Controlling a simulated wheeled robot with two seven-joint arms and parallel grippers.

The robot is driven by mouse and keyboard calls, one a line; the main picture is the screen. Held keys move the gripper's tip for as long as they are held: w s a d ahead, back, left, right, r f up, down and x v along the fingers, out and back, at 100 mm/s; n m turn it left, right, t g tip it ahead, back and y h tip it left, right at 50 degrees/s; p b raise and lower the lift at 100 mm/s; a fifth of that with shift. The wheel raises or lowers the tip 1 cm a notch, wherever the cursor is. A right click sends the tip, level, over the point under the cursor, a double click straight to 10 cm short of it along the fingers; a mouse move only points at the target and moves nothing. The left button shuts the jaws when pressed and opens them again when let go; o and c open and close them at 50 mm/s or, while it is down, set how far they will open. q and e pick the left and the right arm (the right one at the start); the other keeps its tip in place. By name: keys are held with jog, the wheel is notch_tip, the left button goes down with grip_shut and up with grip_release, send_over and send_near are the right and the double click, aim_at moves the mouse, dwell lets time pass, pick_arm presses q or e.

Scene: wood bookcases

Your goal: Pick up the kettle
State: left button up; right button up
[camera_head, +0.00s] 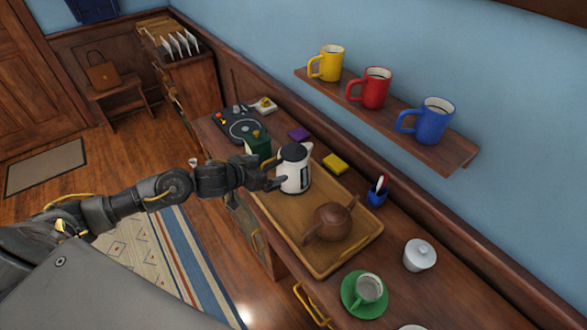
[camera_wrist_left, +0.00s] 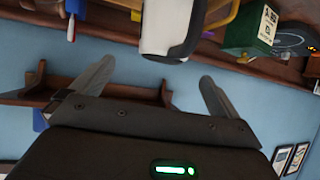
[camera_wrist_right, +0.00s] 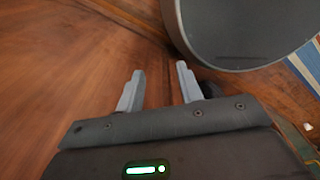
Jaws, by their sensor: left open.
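The kettle (camera_head: 293,172), white with a black lid and handle, stands upright at the far end of a wooden tray (camera_head: 325,269) on the sideboard. My left gripper (camera_head: 273,176) is open at the kettle's left side, with its fingers close to the body; I cannot tell whether they touch. In the left wrist view, the kettle (camera_wrist_left: 165,32) appears upside down, beyond the open fingertips (camera_wrist_left: 158,72), with nothing between them. My right gripper (camera_wrist_right: 159,70) shows only in its wrist view, with its fingers apart and empty, over wooden floor.
A brown teapot (camera_head: 332,222) shares the tray. A dark green box (camera_head: 258,146) stands behind the kettle, near a turntable (camera_head: 239,123). A yellow sponge-like block (camera_head: 335,163) and blue pen cup (camera_head: 377,194) lie to the right. A mug shelf (camera_head: 400,121) hangs above.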

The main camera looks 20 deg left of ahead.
aim_at(287, 157)
pick_arm(q)
jog(key=w, duration=0.2)
jog(key=w+f, duration=0.1)
jog(key=w+p, duration=0.1)
jog(key=w, duration=0.1)
jog(key=shift+w+d+f, duration=0.15)
jog(key=shift+w+f, duration=0.15)
jog(key=shift+w, duration=0.05)
jog(key=shift+w+d+p, duration=0.2)
jog(key=shift+w+p, duration=0.15)
jog(key=shift+p, duration=0.2)
jog(key=p+x, duration=0.1)
jog(key=x, duration=0.2)
jog(key=shift+w+d, duration=0.15)
jog(key=shift+w, duration=0.05)
jog(key=shift+w+d+f, duration=0.15)
jog(key=shift+w+f, duration=0.2)
jog(key=shift+s, duration=0.1)
jog(key=shift+c, duration=0.6)
jog(key=c, duration=1.4)
jog(key=shift+r, duration=0.1)
jog(key=shift+c, duration=0.8)
